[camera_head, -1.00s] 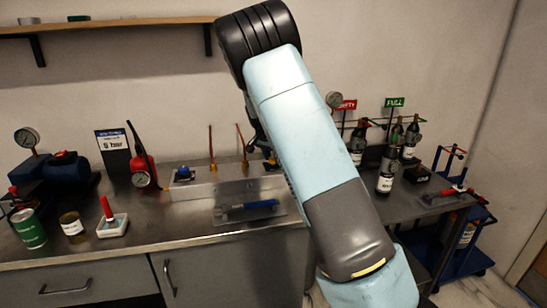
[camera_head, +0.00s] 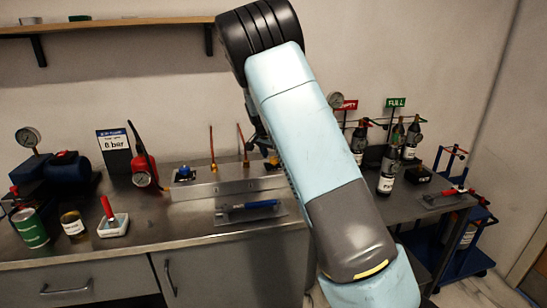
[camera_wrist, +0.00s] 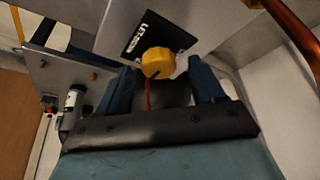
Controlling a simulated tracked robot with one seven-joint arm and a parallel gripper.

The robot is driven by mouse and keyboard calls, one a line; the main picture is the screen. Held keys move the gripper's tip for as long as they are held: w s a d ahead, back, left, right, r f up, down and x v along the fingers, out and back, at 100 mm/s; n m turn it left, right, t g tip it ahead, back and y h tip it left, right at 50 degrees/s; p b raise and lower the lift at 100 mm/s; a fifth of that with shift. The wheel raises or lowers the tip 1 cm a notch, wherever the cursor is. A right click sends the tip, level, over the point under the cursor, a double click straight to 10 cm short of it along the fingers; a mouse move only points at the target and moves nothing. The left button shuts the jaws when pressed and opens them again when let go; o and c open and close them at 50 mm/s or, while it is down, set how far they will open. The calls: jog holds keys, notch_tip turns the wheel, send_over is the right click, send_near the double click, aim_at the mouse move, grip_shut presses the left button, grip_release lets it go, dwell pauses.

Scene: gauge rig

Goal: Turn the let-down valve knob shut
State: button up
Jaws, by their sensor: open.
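The yellow let-down knob (camera_wrist: 158,62) shows in the wrist view, with a dark slot mark on its face. It sits beside a black label plate (camera_wrist: 143,36) on the grey panel. My gripper (camera_wrist: 160,72) is open, with one blue finger on each side of the knob and a visible gap to each. I cannot tell how deep the fingers reach past it. In the head view my gripper (camera_head: 259,143) is over the right end of the metal panel box, mostly hidden behind my arm.
A blue knob (camera_head: 184,173) and upright copper-coloured stems stand on the metal panel box (camera_head: 225,188). A red handheld gauge (camera_head: 142,165) stands left of it. A blue-handled tool (camera_head: 249,205) lies in front. Bottles (camera_head: 387,172) and a gauge stand stand to the right.

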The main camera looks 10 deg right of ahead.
jog(key=v, duration=1.2)
jog(key=shift+s+r, duration=0.15)
jog(key=shift+r, duration=0.1)
jog(key=shift+a, duration=0.1)
jog(key=s+d+r+n+t+y, duration=0.1)
jog(key=s+d+r+n, duration=0.15)
jog(key=s, duration=0.85)
jog(key=s+d+r+n+y, duration=0.15)
jog(key=s+r, duration=0.25)
jog(key=s, duration=0.7)
jog(key=s+d+r+n+t+y, duration=0.15)
jog(key=s+r, duration=0.25)
jog(key=s, duration=0.7)
jog(key=s+f+n, duration=0.2)
jog(key=s+n, duration=0.1)
jog(key=s, duration=0.9)
jog(key=shift+a+f+n+h, duration=0.3)
jog(key=shift+a+n+h, duration=0.05)
jog(key=shift+a+h, duration=0.05)
